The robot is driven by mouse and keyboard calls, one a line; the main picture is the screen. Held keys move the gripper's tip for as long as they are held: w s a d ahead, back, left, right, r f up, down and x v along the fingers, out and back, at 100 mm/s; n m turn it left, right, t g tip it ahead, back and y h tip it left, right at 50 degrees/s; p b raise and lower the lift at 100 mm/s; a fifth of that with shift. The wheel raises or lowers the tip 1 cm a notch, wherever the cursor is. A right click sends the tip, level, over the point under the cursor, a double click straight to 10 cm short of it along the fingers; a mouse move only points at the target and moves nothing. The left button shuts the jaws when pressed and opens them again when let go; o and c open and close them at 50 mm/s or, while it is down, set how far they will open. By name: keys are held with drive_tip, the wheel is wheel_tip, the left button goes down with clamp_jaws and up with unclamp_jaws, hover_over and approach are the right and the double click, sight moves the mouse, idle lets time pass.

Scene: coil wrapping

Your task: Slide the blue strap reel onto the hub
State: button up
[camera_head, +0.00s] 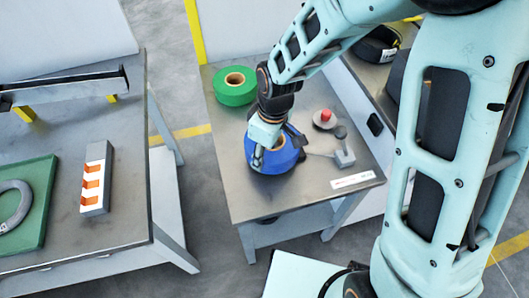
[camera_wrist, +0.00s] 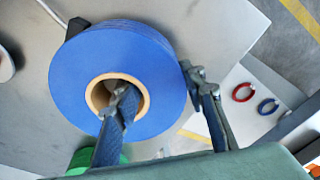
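The blue strap reel (camera_head: 275,158) lies flat on the metal table on the right in the head view. In the wrist view the reel (camera_wrist: 78,80) shows its flat top and tan core hole. My gripper (camera_wrist: 155,80) straddles the reel's wall, with one finger in the core hole and the other beside the outer edge. A gap shows between the inner finger and the core wall on the side facing the other finger. In the head view my gripper (camera_head: 268,142) partly covers the reel. I cannot identify the hub with certainty.
A green reel (camera_head: 234,86) lies behind the blue one. A red-topped fixture (camera_head: 325,118) and a grey metal piece (camera_head: 341,153) stand to the right. The left table bears a green tray (camera_head: 42,220) and a grey block with orange slots (camera_head: 97,178). A floor gap separates the tables.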

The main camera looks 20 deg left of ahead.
drive_tip(key=shift+o, duration=0.7)
drive_tip(key=shift+w, duration=0.15)
drive_tip(key=shift+d, duration=0.1)
drive_tip(key=shift+w+r, duration=0.1)
drive_tip(key=shift+r, duration=0.4)
wheel_tip(320, 180, up, 11)
drive_tip(key=d, duration=0.1)
drive_tip(key=shift+s, duration=0.4)
drive_tip(key=shift+d+f, duration=0.1)
